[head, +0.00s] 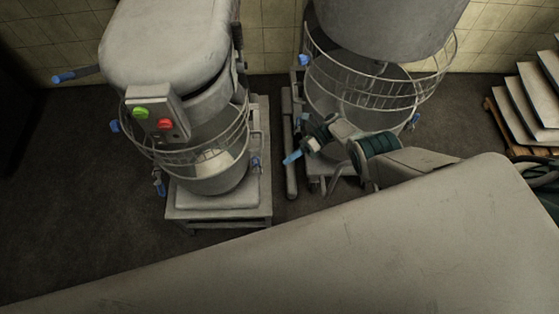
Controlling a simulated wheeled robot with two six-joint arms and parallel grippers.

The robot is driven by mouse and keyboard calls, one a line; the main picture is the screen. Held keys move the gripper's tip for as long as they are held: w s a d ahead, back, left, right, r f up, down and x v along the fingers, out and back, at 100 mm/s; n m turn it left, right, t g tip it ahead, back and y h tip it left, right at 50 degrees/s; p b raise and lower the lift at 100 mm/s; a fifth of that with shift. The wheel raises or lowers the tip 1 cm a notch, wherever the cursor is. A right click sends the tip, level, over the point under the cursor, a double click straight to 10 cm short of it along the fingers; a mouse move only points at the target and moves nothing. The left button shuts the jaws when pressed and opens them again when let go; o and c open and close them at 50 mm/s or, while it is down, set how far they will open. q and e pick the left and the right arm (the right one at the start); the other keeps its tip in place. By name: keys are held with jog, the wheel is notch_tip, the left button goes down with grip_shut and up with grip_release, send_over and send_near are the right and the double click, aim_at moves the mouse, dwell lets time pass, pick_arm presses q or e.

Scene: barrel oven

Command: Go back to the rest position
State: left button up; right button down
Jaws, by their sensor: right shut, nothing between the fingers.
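My right arm comes in from the right behind a large pale surface. My right gripper (302,149) is small in the picture, in front of the right mixer's lower part. It is shut, with nothing seen in it. Whether it touches the mixer cannot be told from this view. My left gripper is not in view.
A mixer (165,45) with green and red buttons, a wire guard and a bowl stands at left. A second mixer (385,25) stands at right. The pale worn surface (330,250) fills the front. Trays (540,95) are stacked far right. Dark floor (60,200) is clear at left.

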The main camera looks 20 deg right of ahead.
jog(key=shift+d, duration=0.25)
